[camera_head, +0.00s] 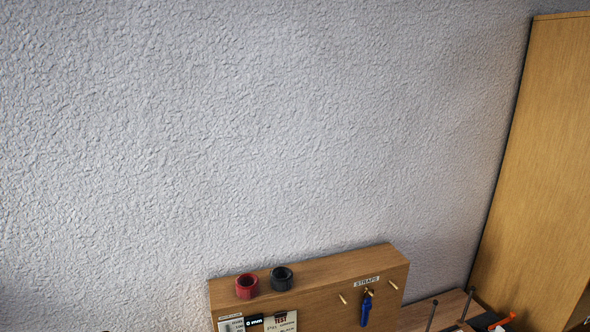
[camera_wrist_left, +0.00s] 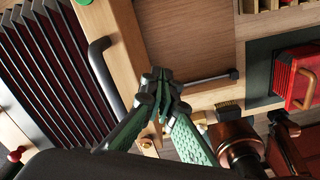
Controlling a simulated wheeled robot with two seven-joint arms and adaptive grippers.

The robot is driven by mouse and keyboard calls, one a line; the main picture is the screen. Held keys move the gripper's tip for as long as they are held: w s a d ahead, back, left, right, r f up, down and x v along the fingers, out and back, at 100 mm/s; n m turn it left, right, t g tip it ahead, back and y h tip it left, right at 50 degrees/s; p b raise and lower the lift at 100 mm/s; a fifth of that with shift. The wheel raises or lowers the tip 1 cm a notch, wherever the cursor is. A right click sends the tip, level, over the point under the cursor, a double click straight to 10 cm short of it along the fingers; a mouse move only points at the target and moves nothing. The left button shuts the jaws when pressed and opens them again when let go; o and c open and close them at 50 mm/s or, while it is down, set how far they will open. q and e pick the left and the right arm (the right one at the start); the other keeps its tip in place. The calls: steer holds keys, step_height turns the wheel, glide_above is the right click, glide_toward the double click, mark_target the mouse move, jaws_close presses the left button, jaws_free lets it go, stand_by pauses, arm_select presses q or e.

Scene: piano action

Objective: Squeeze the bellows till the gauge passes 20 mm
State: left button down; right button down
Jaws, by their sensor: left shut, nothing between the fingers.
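My left gripper (camera_wrist_left: 163,92) has green pads and shows in the left wrist view with its fingertips together and nothing between them. To its left is a black pleated bellows (camera_wrist_left: 50,65) with dark red between the folds and wooden boards along its sides. A curved black handle (camera_wrist_left: 98,68) is on the board between the bellows and my gripper; the fingertips appear apart from it. In the head view a small black display reading 0 mm (camera_head: 254,322), likely the gauge, is cut by the bottom edge. My right gripper is in neither view.
A wooden rack (camera_head: 325,285) carries a red ring (camera_head: 247,286), a black ring (camera_head: 282,279) and a blue-handled item (camera_head: 366,310). A wooden cabinet (camera_head: 540,160) stands at right. The wrist view shows a black-ended rod (camera_wrist_left: 207,78), a brush (camera_wrist_left: 229,107) and a red pleated object (camera_wrist_left: 298,80).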

arm_select(q)
step_height(320, 180, down, 6)
steer(key=b, duration=0.4)
steer(key=shift+r, duration=0.2)
stand_by(0.4)
steer(key=shift+a, duration=0.1)
steer(key=shift+s+a, duration=0.25)
steer(key=shift+a, duration=0.4)
stand_by(0.4)
steer(key=shift+s+a+b, duration=0.1)
steer(key=shift+a+b, duration=0.25)
stand_by(0.9)
steer(key=shift+a, duration=0.3)
stand_by(0.8)
steer(key=shift+s+a+b, duration=0.1)
steer(key=shift+a+b, duration=0.05)
steer(key=shift+b, duration=0.7)
stand_by(2.4)
